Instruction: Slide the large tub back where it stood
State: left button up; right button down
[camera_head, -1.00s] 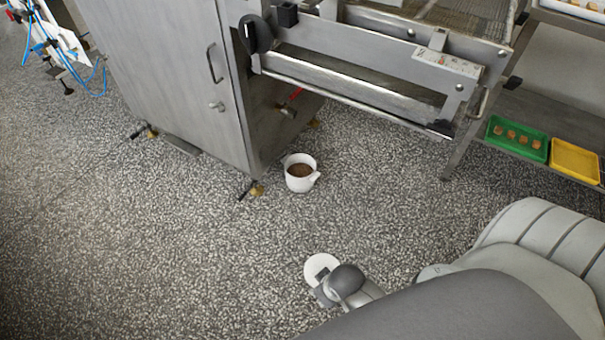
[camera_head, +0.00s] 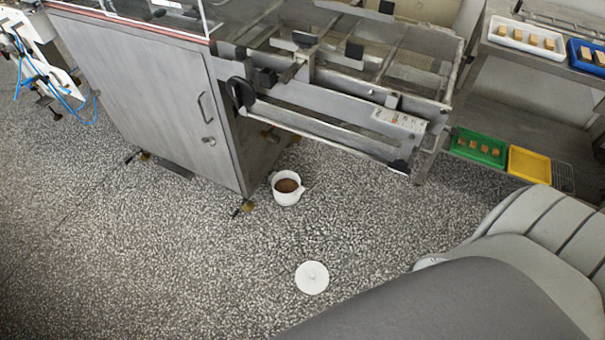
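A white tub (camera_head: 287,194) with a spout or handle at its right side stands upright on the speckled floor. It is open at the top and holds something brown. It stands just right of the steel cabinet's near foot. A round white lid (camera_head: 312,278) with a small knob lies flat on the floor, nearer to me and apart from the tub. My own grey arm crosses the lower right, but its gripper is out of view. My other gripper is not in view either.
The steel machine cabinet (camera_head: 150,95) stands behind the tub, with a metal conveyor frame (camera_head: 340,130) overhanging on the right. A shelf rack at right holds a green tray (camera_head: 478,147) and a yellow tray (camera_head: 528,165). The floor at left and front is clear.

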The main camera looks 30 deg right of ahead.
aim_at(287, 190)
jog(key=i+j+z, duration=0.1)
jog(key=i+z, duration=0.35)
jog(key=i+j+z, duration=0.15)
jog(key=z, duration=0.25)
jog(key=i, duration=0.1)
